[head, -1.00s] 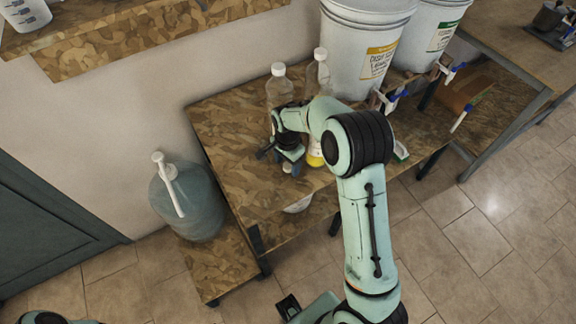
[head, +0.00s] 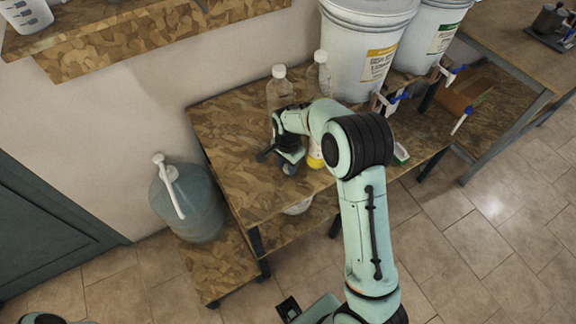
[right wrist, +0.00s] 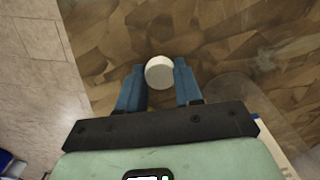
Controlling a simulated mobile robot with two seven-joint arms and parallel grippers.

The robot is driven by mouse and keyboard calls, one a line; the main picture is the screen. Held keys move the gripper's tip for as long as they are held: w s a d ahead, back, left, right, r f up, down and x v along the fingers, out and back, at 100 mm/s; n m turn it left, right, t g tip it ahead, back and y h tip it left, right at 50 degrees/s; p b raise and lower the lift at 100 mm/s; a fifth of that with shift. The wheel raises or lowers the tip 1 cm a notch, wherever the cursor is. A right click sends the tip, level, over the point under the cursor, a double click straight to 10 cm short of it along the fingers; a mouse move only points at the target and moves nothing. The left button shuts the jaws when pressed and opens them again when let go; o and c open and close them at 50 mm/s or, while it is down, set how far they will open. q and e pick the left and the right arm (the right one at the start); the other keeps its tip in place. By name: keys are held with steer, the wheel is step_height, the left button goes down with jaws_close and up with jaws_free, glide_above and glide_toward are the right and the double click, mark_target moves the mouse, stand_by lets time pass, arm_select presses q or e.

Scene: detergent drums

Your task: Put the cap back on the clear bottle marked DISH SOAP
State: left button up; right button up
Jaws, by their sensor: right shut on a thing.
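My right gripper (head: 289,168) is low over the front of the wooden table, left of the arm's elbow. In the right wrist view its blue fingers (right wrist: 159,85) are shut on a round white cap (right wrist: 160,72). Two clear bottles with white tops stand behind it: a left one (head: 280,92) and a right one (head: 321,78). My arm hides their lower parts. Some yellow (head: 315,160) shows beside the gripper; I cannot tell which bottle it belongs to. I cannot read a DISH SOAP mark on either bottle. My left gripper is not in view.
White drums (head: 365,50) with labels and blue-handled taps (head: 394,103) stand on the right of the table (head: 230,150). A large blue-green jug (head: 190,205) with a white pump stands on a lower stand at left. The table's left part is clear.

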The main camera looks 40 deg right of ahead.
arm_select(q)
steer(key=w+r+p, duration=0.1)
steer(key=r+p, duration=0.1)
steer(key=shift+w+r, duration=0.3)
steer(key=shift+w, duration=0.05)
arm_select(e)
step_height(320, 180, up, 20)
steer(key=shift+f, duration=0.2)
steer(key=a+f+n, duration=0.5)
steer(key=f, duration=0.1)
steer(key=w+a+f+n, duration=0.1)
steer(key=a+f+n, duration=0.9)
steer(key=f+n, duration=0.1)
steer(key=shift+w+f, duration=0.15)
steer(key=shift+f, duration=0.15)
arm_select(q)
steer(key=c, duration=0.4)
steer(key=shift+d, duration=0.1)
arm_select(e)
steer(key=shift+d, duration=0.2)
